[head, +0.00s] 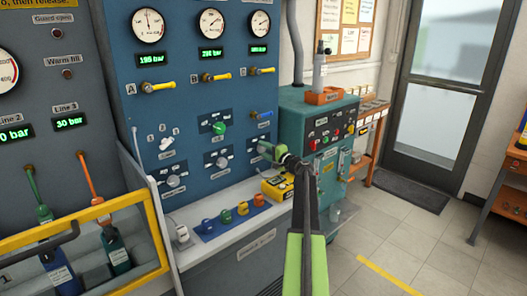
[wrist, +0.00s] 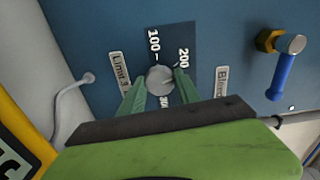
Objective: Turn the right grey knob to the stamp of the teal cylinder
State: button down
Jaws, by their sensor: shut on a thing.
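The right grey knob (wrist: 159,79) sits on a dark dial plate on the blue panel, beside a "Limit 3" label. My gripper (wrist: 160,84) has its green fingers on both sides of it, shut on it. Marks 100 and 200 show; a third mark below is partly hidden. I cannot tell where the knob points. The teal cylinder (head: 117,252) stands behind a yellow-framed guard at lower left, under an orange hose. Its pale stamp label is too small to read.
Other grey knobs (head: 173,181) and a green knob (head: 219,128) are to the left. A blue-handled valve (wrist: 282,77) is close to my gripper. A ledge (head: 240,223) below holds coloured pieces and a yellow box (head: 277,187). Open floor lies to the right.

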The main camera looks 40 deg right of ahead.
jog(key=m, duration=0.4)
jog(key=shift+m, duration=0.3)
jog(key=m, duration=0.4)
jog(key=shift+m, duration=0.4)
jog(key=c, duration=0.9)
grip_release()
jog(key=shift+o, duration=0.2)
jog(key=s, duration=0.5)
jog(key=s+a, duration=0.1)
jog(key=s, duration=1.1)
jog(key=shift+s+a, duration=0.15)
jog(key=shift+s, duration=0.05)
jog(key=shift+s+f, duration=0.1)
